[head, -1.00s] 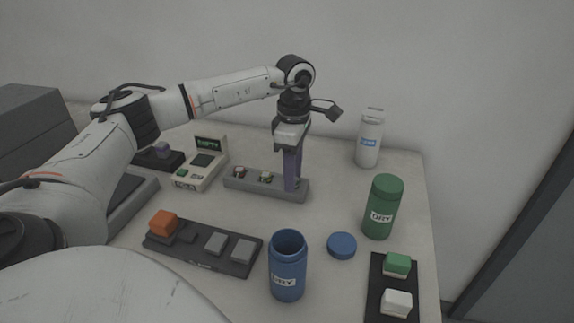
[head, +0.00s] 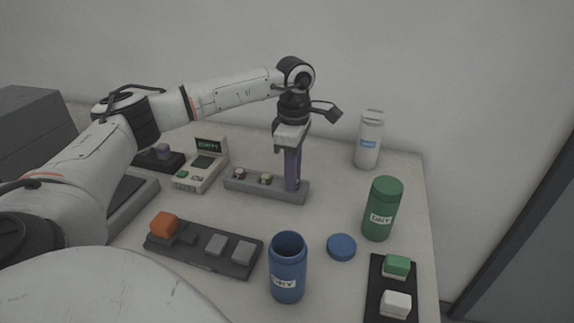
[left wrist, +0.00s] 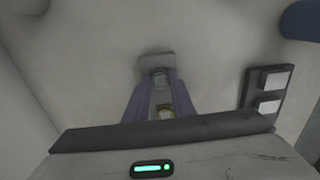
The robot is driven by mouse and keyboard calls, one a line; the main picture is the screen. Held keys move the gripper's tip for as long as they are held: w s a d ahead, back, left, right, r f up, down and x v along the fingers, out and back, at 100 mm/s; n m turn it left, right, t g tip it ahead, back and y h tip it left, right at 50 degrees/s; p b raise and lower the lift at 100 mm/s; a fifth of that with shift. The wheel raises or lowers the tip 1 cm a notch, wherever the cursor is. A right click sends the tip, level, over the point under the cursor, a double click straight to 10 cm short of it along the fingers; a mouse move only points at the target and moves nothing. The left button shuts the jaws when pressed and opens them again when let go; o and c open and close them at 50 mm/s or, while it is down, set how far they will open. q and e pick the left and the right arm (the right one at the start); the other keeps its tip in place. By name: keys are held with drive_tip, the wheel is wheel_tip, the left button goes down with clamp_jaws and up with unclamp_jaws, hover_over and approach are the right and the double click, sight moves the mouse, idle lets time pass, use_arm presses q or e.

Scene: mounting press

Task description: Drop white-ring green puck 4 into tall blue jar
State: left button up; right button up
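The tall blue jar (head: 288,272) stands upright and open at the front of the table, with a label that seems to read DRY. My left gripper (head: 292,186) points straight down at the right end of the grey rack (head: 236,186). In the left wrist view its two purple fingers (left wrist: 160,80) stand on either side of a pale-topped puck (left wrist: 158,76). Its colour and number are unreadable, and the fingers hide it in the head view. A yellow-green-ringed puck (head: 265,178) and a pale-ringed puck (head: 239,173) sit farther left in the rack. My right gripper is out of view.
A blue lid (head: 341,246) lies beside the blue jar. A lidded green jar (head: 382,209) and a white bottle (head: 369,139) stand at the right. A dark tray (head: 190,258) with an orange block (head: 164,224) lies between rack and front edge. A small display device (head: 201,172) stands behind left.

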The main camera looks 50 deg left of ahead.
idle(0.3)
use_arm(q)
drive_tip(key=shift+r+p, duration=3)
drive_tip(key=shift+r, duration=0.55)
drive_tip(key=shift+d, duration=0.1)
